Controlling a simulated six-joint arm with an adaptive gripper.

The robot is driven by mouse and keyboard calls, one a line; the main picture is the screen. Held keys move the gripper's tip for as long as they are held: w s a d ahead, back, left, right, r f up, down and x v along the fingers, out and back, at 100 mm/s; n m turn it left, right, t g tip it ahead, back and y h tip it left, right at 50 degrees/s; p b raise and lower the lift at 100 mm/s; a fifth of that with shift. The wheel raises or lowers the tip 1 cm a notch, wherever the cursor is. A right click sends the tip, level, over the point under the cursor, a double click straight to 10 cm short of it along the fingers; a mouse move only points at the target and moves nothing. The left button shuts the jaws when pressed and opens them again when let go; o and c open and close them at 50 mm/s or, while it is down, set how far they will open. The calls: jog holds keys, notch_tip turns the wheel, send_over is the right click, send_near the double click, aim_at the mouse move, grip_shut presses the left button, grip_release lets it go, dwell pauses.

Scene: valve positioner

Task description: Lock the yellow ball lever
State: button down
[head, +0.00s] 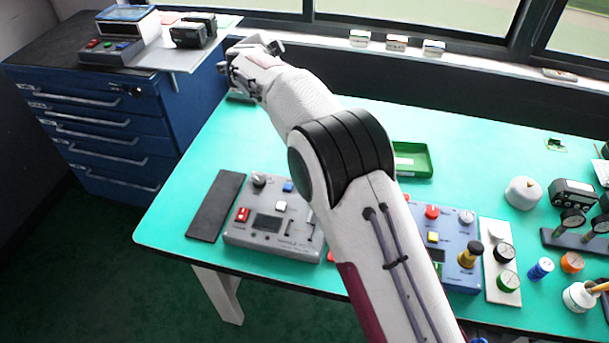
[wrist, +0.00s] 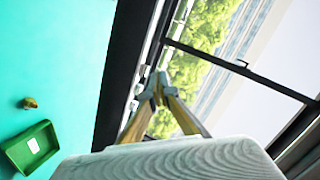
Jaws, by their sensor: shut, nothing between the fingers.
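I cannot pick out the yellow ball lever for certain. A small yellow-green piece (head: 556,145) lies at the back right of the teal table in the head view. A small brownish-yellow piece (wrist: 30,103) lies beyond the green tray in the wrist view; it may be the same thing. A yellow and black knob (head: 470,254) stands on the blue-grey control box (head: 455,228). My gripper (head: 238,62) is raised over the table's back left corner, far from these. In the wrist view my gripper (wrist: 158,84) has its fingertips together, with nothing between them.
A grey control box (head: 272,222) and a dark pad (head: 216,205) sit at the table's front left. My arm crosses the middle and hides part of the table. The green tray (head: 412,160) is behind it. Gauges and knobs crowd the right. A blue drawer cabinet (head: 110,130) stands left.

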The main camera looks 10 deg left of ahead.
jog(key=s+d+f+m+g+h, duration=0.2)
jog(key=s+f+m+g+h, duration=0.15)
jog(key=f, duration=0.35)
jog(key=s+d+f+m+g+h, duration=0.2)
jog(key=s+f+g, duration=0.15)
jog(key=f, duration=0.35)
jog(key=s+d+n+g, duration=0.1)
jog(key=s+g, duration=0.4)
jog(key=s, duration=1)
jog(key=shift+d+f+g+h, duration=0.35)
jog(key=shift+d+g, duration=0.05)
jog(key=shift+d, duration=0.1)
jog(key=shift+d+f, duration=0.2)
jog(key=shift+f, duration=0.3)
jog(key=shift+x, duration=4.4)
jog(key=shift+w+d, duration=0.25)
jog(key=shift+d, duration=0.7)
jog(key=shift+w+d, duration=0.2)
jog(key=shift+d, duration=0.8)
